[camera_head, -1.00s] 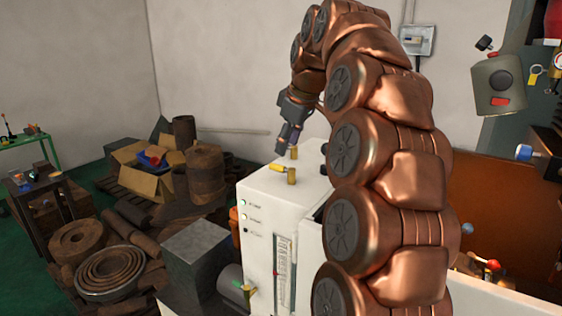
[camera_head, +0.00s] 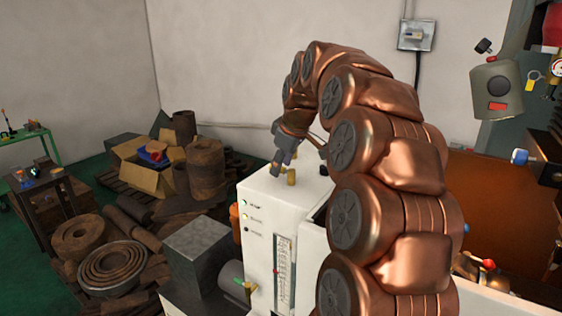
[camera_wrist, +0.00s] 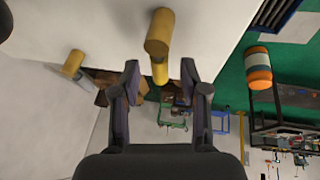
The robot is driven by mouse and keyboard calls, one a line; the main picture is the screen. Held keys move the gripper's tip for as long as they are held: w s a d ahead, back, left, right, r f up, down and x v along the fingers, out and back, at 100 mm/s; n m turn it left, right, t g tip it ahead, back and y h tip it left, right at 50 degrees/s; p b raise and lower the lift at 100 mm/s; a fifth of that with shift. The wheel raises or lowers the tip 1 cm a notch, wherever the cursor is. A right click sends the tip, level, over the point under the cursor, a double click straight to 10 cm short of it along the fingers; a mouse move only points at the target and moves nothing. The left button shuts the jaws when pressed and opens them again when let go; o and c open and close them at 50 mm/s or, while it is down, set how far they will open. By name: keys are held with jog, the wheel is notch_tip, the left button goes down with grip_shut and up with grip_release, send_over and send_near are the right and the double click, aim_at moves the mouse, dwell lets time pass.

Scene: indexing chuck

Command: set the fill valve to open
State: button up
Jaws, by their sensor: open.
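A brass valve (camera_head: 291,177) stands on top of the white cabinet (camera_head: 262,190). In the wrist view its thick yellow-brass body (camera_wrist: 158,32) shows, with a thinner yellow lever (camera_wrist: 160,73) sticking out towards me. My gripper (camera_wrist: 160,80) is open, one finger on each side of the lever's end. I see no clear contact. In the head view my gripper (camera_head: 281,162) is low over the cabinet top and hides the lever. Another small brass fitting (camera_wrist: 72,63) stands on the same top. No label shows which valve is the fill valve.
A grey block (camera_head: 198,250) stands left.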

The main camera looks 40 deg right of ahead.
jog(key=shift+f, duration=0.2)
jog(key=shift+c, duration=0.3)
grip_shut()
dwell(0.3)
